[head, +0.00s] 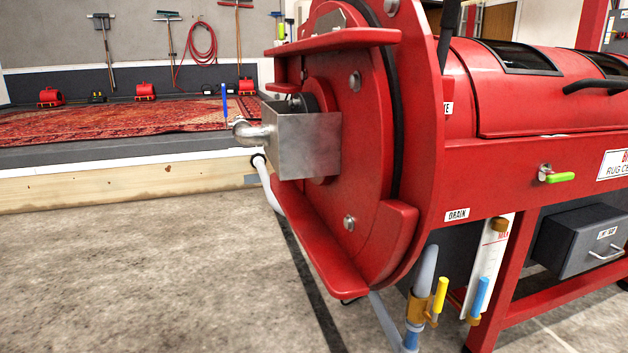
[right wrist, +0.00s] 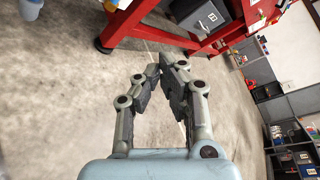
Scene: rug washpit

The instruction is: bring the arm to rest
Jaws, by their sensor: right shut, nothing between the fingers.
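My right gripper (right wrist: 161,85) shows in the right wrist view, with its fingertips brought together and nothing between them. It is over bare concrete floor, apart from the red machine's frame (right wrist: 150,38) at the top of that view. Neither gripper shows in the head view, and my left gripper is in no view. The red rug machine (head: 365,150) fills the right half of the head view.
A steel box (head: 310,148) juts from the machine's end. Yellow (head: 440,294) and blue (head: 480,295) valve handles sit low near it. A patterned rug (head: 120,122) lies in the raised pit behind a wooden curb (head: 110,188). Concrete floor (head: 150,270) at left is clear.

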